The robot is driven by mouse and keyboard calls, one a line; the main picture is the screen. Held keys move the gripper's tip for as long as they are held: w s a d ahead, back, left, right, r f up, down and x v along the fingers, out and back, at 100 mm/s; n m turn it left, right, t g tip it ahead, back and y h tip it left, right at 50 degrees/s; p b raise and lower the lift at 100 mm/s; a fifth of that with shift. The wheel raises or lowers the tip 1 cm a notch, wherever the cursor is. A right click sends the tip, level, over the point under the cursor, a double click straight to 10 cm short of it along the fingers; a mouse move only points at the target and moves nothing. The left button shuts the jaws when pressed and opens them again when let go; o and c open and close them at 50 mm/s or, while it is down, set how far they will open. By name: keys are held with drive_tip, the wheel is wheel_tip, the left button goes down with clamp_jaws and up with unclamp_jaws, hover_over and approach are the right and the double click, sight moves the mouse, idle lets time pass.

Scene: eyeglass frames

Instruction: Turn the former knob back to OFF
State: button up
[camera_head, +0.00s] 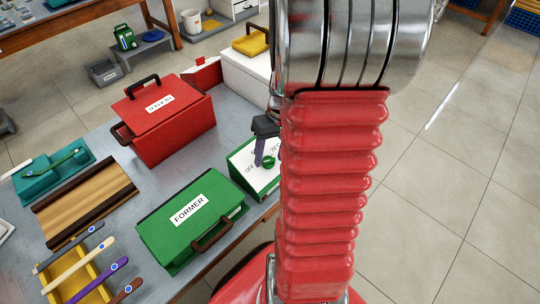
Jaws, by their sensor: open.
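The former control is a small green box with a white sloped dial face (244,177), at the table's right edge. Its green knob (268,162) sits on the face. The OFF label (250,167) is left of the knob, and a temperature label is partly visible above it. The knob's pointing direction is too small to tell. My gripper (263,157) is open, its dark fingers reaching down at the knob; whether they touch it is unclear. My arm hides the right of the box. The green FORMER case (170,222), with a brown handle, is in front and left.
A red case (180,133) with a dark handle stands behind. A white box (245,75) with a yellow top is farther back. A wooden grooved block (83,200), a teal tray (42,188) and a yellow tray (62,276) of temples lie left. Clear floor lies right.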

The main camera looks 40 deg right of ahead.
drive_tip(key=shift+f, duration=0.3)
drive_tip(key=shift+c, duration=0.4)
